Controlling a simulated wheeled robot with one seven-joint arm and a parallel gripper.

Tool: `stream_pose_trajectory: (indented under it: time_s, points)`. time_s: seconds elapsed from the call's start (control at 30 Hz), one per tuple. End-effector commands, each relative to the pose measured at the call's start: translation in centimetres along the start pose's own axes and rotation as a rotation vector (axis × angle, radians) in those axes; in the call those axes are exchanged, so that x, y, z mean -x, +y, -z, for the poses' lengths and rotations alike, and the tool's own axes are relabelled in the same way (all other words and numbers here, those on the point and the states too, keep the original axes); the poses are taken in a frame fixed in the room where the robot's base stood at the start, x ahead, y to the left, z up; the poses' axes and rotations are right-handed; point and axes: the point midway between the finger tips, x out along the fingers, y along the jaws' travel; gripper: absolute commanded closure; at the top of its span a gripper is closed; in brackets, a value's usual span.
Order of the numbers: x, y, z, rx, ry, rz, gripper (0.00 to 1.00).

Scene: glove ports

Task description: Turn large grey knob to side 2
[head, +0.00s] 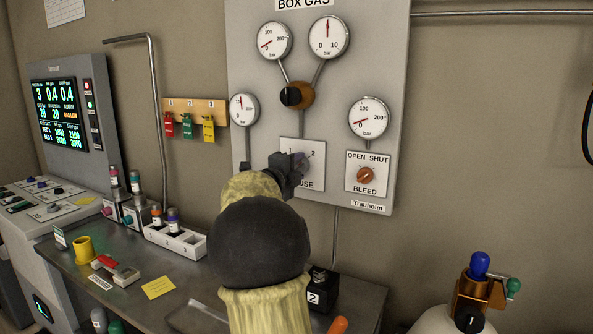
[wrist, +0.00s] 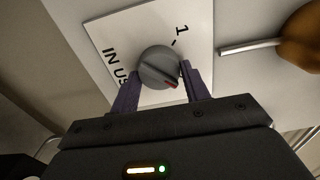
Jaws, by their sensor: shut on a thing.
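The large grey knob (wrist: 158,66) sits on a white plate (wrist: 110,35) marked "IN USE" on the BOX GAS panel. My gripper (wrist: 159,84) has one finger on each side of the knob and is shut on it. The knob's ridge has a red mark at one end, which lies close to the right finger in the wrist view. That end points away from the "1" label, toward the side of the "2". The "2" is hidden in the wrist view but shows in the head view beside the knob (head: 305,161), which my gripper (head: 291,168) partly covers.
Above the knob is a black knob on a brass fitting (head: 296,95) with gauges around it. At right is the orange BLEED knob (head: 365,175).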

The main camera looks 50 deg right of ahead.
Motion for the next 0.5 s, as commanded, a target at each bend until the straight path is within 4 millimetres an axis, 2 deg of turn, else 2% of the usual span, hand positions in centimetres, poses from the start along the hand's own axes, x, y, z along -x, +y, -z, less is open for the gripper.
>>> stream_pose_trajectory:
  time_s: [0.1,0.13,0.23,0.5]
  points:
    - [-0.01,0.07,0.04,-0.002,0.001,-0.001,0.77]
    - [-0.01,0.07,0.04,-0.002,0.001,-0.001,0.52]
    - [-0.02,0.07,0.03,-0.001,0.001,-0.001,0.33]
    - [0.03,0.05,0.01,0.000,0.001,0.000,0.33]
